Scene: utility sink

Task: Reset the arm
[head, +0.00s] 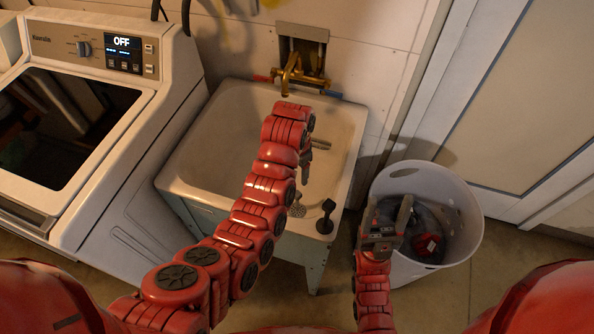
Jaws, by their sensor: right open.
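My left arm reaches from the lower left across the utility sink (182,185). Its gripper (308,165) hangs over the basin, mostly hidden behind the arm's last links, so its jaws cannot be made out. My right gripper (385,213) points up and away at the near left side of the white laundry basket (466,215). Its two dark fingers are apart, with nothing seen between them.
The basket holds dark grey cloth (432,218) and a red item (428,246). A brass faucet (291,75) is on the wall behind the sink. A black object (325,217) stands at the sink's front right corner. A washer (100,110) is left; a door (520,90) is right.

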